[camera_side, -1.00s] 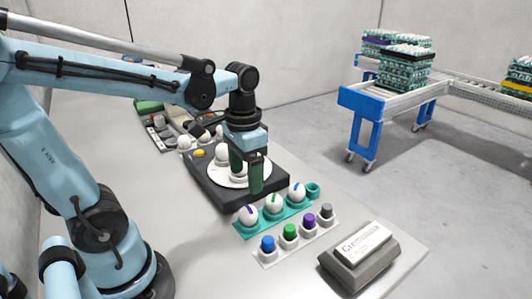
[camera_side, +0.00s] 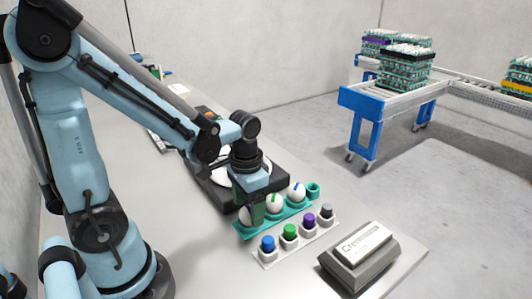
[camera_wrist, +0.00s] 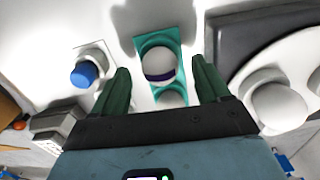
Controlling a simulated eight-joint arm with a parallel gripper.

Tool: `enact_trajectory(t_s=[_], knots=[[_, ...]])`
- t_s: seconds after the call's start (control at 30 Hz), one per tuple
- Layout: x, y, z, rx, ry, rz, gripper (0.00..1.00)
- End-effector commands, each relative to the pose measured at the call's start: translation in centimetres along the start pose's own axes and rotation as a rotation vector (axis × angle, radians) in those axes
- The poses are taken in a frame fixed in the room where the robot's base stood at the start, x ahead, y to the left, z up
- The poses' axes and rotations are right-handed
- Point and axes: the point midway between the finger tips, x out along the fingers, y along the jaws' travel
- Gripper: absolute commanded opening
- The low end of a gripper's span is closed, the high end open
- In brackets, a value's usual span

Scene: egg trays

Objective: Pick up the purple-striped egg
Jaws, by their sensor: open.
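In the side view the egg is mostly hidden behind my gripper (camera_side: 256,211), at the tray's near-left end. My gripper (camera_wrist: 162,86) is open and empty, its two green fingers apart, pointing down over that end of the tray. In the wrist view the egg lies roughly between the fingers' lines, slightly beyond their tips. A green-striped egg (camera_side: 274,202) and a blue-striped egg (camera_side: 297,192) sit in the same tray.
A rack of stamps or knobs stands in front: blue (camera_side: 268,243), green (camera_side: 290,230), purple (camera_side: 308,219) and grey (camera_side: 327,210). A grey box with a sign (camera_side: 362,250) is at the right. A black machine (camera_side: 285,178) with a white disc is behind the tray.

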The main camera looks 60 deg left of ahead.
Motion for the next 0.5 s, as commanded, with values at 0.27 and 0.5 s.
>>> enact_trajectory(t_s=[0.27,0.5], knots=[[1.1,0.0,0.03,0.0,0.001,0.001,0.76],[1.08,0.0,0.04,0.001,0.001,0.001,0.65]])
